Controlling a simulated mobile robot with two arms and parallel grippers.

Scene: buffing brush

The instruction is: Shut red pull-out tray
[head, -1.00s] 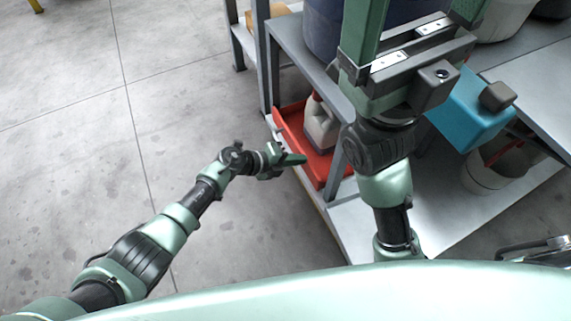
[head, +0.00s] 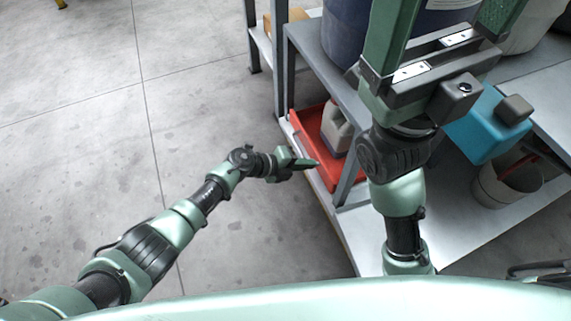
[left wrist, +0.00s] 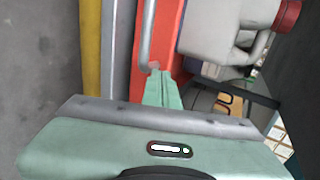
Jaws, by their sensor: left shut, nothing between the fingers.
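The red pull-out tray (head: 310,121) is on the lower level of the metal shelf unit and sticks out a little past the shelf's left side. It carries a grey jug with a red cap (left wrist: 232,30). A grey bar handle (left wrist: 147,35) runs along the tray's front in the left wrist view. My left gripper (head: 316,163) is shut and empty, its fingertips at the tray's outer edge. In the left wrist view the fingertips (left wrist: 158,74) are at the handle's end; I cannot tell whether they touch. My right gripper (head: 445,18) is raised above the shelf, fingers wide apart, tips cut off.
A shelf post (head: 350,170) stands by the tray. A dark blue drum (head: 345,35) is on the upper shelf. A teal container (head: 480,125) and a grey bucket (head: 500,188) are to the right. The concrete floor (head: 90,150) at left is clear.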

